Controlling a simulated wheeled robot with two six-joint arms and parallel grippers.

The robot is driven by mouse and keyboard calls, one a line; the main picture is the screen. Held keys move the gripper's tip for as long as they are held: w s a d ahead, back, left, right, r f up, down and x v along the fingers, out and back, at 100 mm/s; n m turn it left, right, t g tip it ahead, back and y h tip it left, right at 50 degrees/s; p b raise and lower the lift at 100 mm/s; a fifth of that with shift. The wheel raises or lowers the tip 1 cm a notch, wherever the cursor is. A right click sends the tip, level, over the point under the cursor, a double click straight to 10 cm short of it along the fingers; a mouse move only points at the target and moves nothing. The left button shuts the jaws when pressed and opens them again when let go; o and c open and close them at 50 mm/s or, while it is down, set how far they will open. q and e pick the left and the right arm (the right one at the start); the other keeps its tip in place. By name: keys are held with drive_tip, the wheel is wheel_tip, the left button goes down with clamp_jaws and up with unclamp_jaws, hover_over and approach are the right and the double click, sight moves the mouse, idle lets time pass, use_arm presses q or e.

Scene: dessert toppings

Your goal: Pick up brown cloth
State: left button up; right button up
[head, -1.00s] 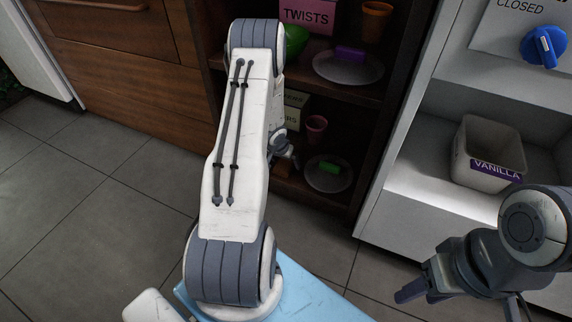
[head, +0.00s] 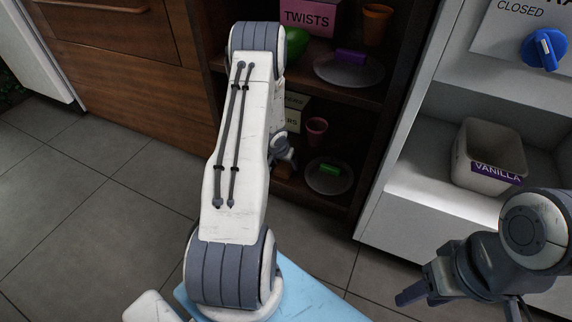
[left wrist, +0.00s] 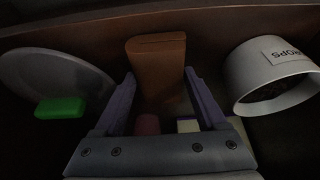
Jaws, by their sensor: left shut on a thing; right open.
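The brown cloth (left wrist: 158,62) is a folded block between the fingers of my left gripper (left wrist: 159,80) in the left wrist view. The fingers are shut on it, one on each side. In the head view my left arm reaches into the lower shelf and hides most of that gripper; a small brown patch, probably the cloth (head: 284,171), shows beneath the wrist. My right gripper (head: 412,292) is open and empty at the lower right of the head view, in front of the white cabinet.
On the lower shelf, a plate (head: 327,188) with a green block (head: 330,169) and a pink cup (head: 316,130) stand near the left gripper. A white labelled tub (left wrist: 274,77) is right in the wrist view. The shelf above holds another plate (head: 348,76).

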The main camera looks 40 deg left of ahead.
sight(286, 164)
use_arm(q)
wheel_tip(286, 164, up, 5)
drive_tip(key=p, duration=0.5)
drive_tip(key=shift+r, duration=0.2)
drive_tip(key=d, duration=0.1)
drive_tip(key=d+b, duration=0.1)
drive_tip(key=s+d+r, duration=0.1)
drive_tip(key=shift+d, duration=0.15)
drive_tip(key=s+d+r+p, duration=0.2)
drive_tip(key=d+r, duration=0.3)
drive_tip(key=d, duration=0.2)
drive_tip(key=shift+s+d, duration=0.3)
drive_tip(key=shift+d, duration=0.1)
